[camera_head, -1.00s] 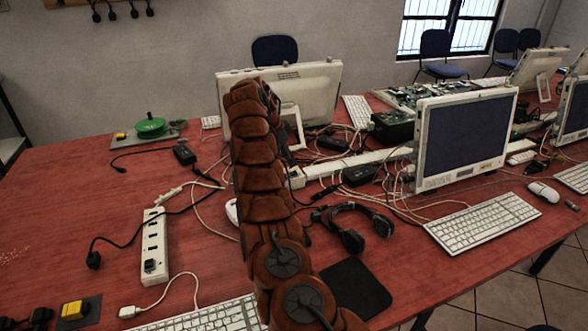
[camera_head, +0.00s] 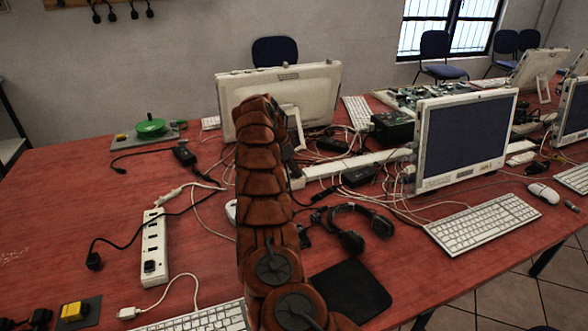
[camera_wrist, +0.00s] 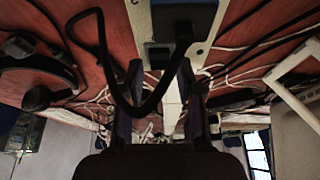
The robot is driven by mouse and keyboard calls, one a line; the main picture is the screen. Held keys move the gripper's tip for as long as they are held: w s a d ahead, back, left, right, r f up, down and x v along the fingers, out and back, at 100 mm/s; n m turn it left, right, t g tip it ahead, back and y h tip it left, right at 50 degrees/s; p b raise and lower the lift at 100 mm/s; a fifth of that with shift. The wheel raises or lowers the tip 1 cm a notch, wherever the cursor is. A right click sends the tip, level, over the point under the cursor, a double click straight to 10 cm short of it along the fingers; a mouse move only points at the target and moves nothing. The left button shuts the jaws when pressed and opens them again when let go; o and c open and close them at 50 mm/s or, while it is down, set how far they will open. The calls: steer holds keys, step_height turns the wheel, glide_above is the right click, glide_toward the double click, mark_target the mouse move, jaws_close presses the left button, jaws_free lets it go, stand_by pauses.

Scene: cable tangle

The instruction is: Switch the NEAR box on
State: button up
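A small yellow box (camera_head: 73,311) on a dark plate sits at the table's front left corner in the head view; it looks like the near box. I cannot tell its switch state. A second small yellow block (camera_head: 121,137) sits on the far left plate, by a green reel (camera_head: 150,127). My gripper is hidden behind my arm in the head view. In the wrist view my gripper's (camera_wrist: 160,72) two dark fingers are apart, with a white strip and cables beyond them. Nothing is seen held between them.
A white power strip (camera_head: 154,245) and loose cables lie left of my arm. A headset (camera_head: 352,225), a black pad (camera_head: 350,290), a monitor (camera_head: 465,137) and a keyboard (camera_head: 483,222) are to the right. The red table's left side (camera_head: 50,215) is mostly clear.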

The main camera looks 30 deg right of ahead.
jaws_close()
steer(key=shift+d+y+p, duration=0.3)
steer(key=shift+y+p, duration=0.1)
steer(key=shift+y, duration=0.1)
steer(key=shift+s+d+r+y+p, duration=0.1)
steer(key=shift+d+y+p, duration=0.05)
steer(key=shift+y+p, duration=0.8)
steer(key=shift+f+t+y+p, duration=0.3)
steer(key=shift+y+p, duration=0.15)
steer(key=shift+p, duration=0.2)
steer(key=shift+o, duration=1.4)
jaws_free()
